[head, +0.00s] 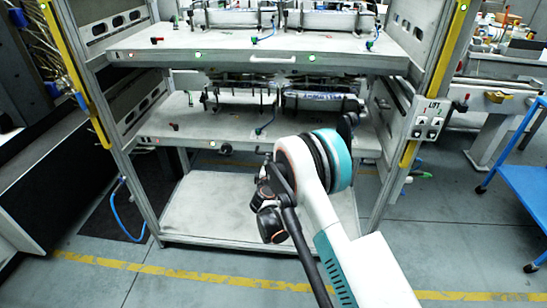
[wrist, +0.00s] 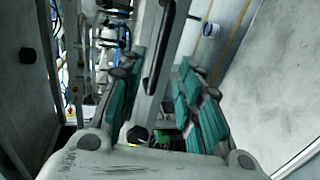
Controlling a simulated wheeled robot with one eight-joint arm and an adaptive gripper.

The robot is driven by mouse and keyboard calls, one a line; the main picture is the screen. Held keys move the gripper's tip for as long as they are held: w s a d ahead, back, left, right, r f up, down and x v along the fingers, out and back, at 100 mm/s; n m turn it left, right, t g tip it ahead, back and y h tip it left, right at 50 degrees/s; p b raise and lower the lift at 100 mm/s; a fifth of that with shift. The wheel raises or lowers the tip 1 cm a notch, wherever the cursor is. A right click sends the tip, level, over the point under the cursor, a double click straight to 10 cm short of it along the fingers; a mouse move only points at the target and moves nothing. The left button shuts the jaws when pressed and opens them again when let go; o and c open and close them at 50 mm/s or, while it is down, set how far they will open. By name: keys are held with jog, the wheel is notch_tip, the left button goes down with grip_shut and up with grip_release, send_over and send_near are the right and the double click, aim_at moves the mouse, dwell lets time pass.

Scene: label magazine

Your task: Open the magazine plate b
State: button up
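The magazine rack holds an upper plate (head: 135,47) with a white bar handle (head: 272,59) and a lower plate (head: 215,122). No letter shows which one is plate b. In the head view my arm hides the fingers.
A bare bottom shelf (head: 215,205) lies under the plates. Yellow-striped posts (head: 78,75) flank the rack, and a LIFT button box (head: 430,118) sits on the right one. A blue cart (head: 525,185) stands at right. The floor in front is clear.

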jog(key=b+x, duration=0.2)
jog(key=x, duration=0.6)
jog(key=shift+w, duration=0.25)
grip_shut()
